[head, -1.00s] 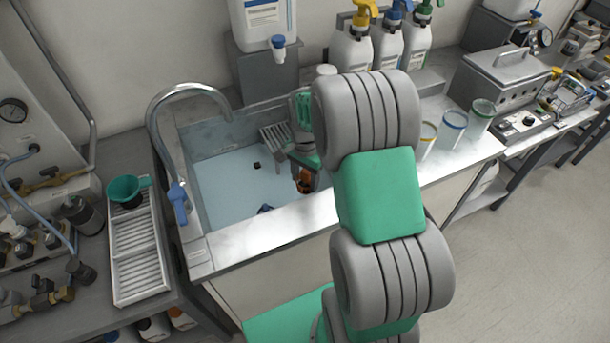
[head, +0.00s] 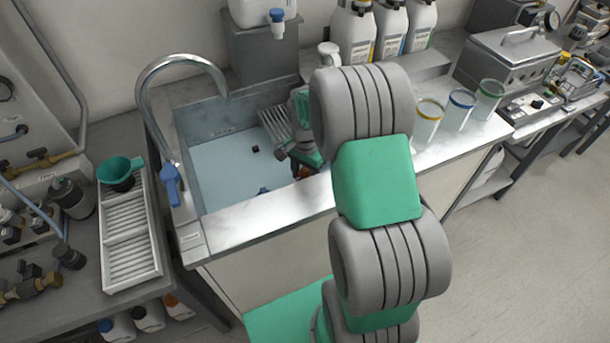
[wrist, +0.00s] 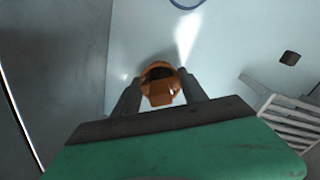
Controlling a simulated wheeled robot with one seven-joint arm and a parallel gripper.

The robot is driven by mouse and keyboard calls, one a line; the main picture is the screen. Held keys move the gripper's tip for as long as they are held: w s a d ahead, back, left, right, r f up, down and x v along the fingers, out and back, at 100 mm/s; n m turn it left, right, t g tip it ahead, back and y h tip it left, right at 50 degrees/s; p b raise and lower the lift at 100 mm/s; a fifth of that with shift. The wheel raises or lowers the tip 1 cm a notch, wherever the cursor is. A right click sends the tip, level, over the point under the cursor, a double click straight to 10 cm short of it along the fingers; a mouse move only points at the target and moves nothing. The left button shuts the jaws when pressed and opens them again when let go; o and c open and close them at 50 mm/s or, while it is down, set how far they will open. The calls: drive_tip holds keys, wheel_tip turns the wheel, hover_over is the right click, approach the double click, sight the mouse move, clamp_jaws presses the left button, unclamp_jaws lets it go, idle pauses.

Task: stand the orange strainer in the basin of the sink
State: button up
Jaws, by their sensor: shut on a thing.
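The orange strainer (wrist: 160,82) is between the two fingers of my gripper (wrist: 160,90) in the wrist view. The gripper is shut on it, and the strainer's dark opening shows. In the head view my gripper (head: 300,165) reaches down into the sink basin (head: 225,180) near its front right side. Only a sliver of the orange strainer (head: 299,179) shows there, above the front rim. I cannot tell whether the strainer touches the basin floor.
A grey slatted rack (head: 275,125) leans at the basin's back right; it also shows in the wrist view (wrist: 290,120). A small dark block (wrist: 290,58) lies on the basin floor. The curved faucet (head: 150,90) stands at the left. Cups (head: 428,120) stand right of the sink.

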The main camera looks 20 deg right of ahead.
drive_tip(key=shift+a+f+b, duration=0.1)
drive_tip(key=shift+f+b, duration=0.7)
drive_tip(key=shift+f, duration=0.55)
drive_tip(key=o, duration=1.4)
drive_tip(key=shift+c, duration=0.4)
drive_tip(key=c, duration=0.3)
